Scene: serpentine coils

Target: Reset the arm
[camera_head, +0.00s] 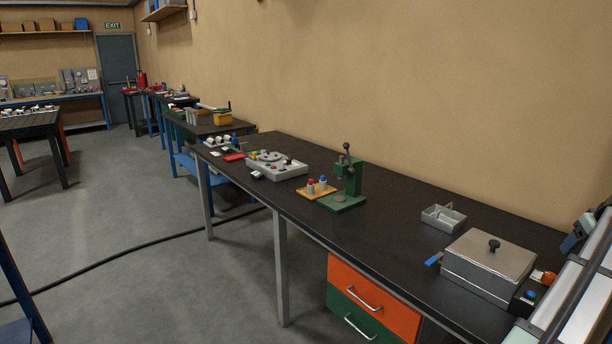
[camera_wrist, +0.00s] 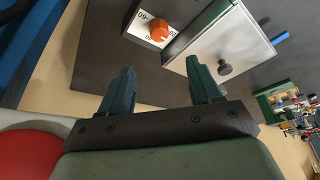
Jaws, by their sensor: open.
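My gripper (camera_wrist: 160,88) shows in the wrist view with its two dark blue-green fingers apart and nothing between them. Beyond the fingers is the dark bench top. A metal box with a lid and dark knob (camera_wrist: 219,62) lies past the right finger, apart from it. An orange dial (camera_wrist: 158,30) on a white marked panel is beyond the gap between the fingers.
In the head view, the lidded metal box (camera_head: 489,262) stands on the black bench (camera_head: 375,236), near the right end. A grey divided tray (camera_head: 443,217), a green press (camera_head: 349,184) and a grey fixture board (camera_head: 276,167) stand farther along. A cable (camera_head: 130,249) crosses the floor.

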